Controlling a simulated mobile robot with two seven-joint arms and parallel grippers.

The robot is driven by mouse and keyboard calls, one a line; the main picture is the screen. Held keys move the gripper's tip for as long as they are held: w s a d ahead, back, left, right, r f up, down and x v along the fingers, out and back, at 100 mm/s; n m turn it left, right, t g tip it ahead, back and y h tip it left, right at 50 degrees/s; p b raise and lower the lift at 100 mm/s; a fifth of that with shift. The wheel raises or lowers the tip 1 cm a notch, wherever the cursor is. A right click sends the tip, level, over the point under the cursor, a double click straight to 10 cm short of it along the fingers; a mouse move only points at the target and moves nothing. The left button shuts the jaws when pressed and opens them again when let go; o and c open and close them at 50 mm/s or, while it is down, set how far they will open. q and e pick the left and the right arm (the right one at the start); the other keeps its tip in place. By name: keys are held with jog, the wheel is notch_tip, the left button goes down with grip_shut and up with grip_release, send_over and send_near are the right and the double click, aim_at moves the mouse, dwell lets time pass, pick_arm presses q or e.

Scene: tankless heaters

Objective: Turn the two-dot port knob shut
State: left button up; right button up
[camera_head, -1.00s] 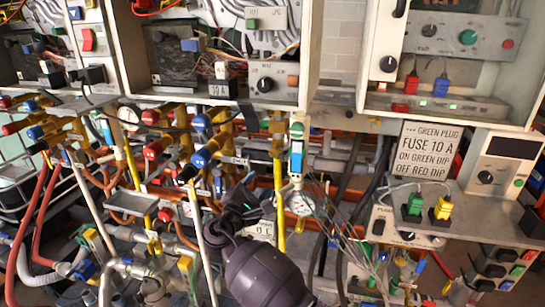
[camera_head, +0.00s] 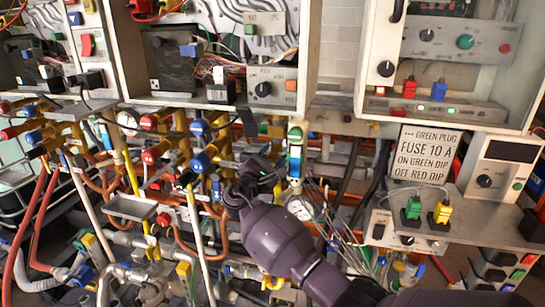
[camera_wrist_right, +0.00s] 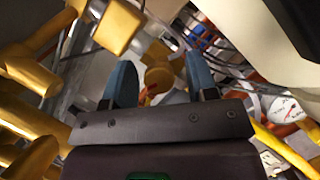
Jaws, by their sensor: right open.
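Several valve knobs with red and blue ends sit on brass bodies in the head view, among them a red knob (camera_head: 151,156) and a blue knob (camera_head: 201,161). I cannot make out dot marks on them, so I cannot tell which is the two-dot port knob. My dark right gripper (camera_head: 232,186) is just right of and below that blue knob; its fingertips are hard to see there. In the right wrist view my right gripper (camera_wrist_right: 161,78) is open, its two blue-grey fingers apart. A brass fitting (camera_wrist_right: 158,76) shows between them, apparently beyond the tips. My left gripper is not in view.
A white, green and blue upright tube (camera_head: 295,150) stands close right of my wrist. A pressure gauge (camera_head: 300,207) and thin wires lie below it. Brass pipes (camera_wrist_right: 28,70) crowd the wrist view's left. A sign (camera_head: 424,153) stands farther right.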

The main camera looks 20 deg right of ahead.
jog(key=shift+w+d, duration=0.15)
jog(key=shift+d, duration=0.05)
jog(key=c, duration=0.9)
jog(key=shift+m, duration=0.4)
jog(key=shift+c, duration=0.2)
jog(key=shift+m+g+b, duration=0.5)
jog(key=shift+m, duration=0.1)
jog(key=m+g+b, duration=0.1)
jog(key=m, duration=0.2)
jog(key=shift+m+g, duration=0.5)
jog(key=shift+m, duration=0.6)
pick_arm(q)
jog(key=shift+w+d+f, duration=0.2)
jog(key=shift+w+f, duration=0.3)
pick_arm(e)
jog(key=shift+m+y, duration=0.3)
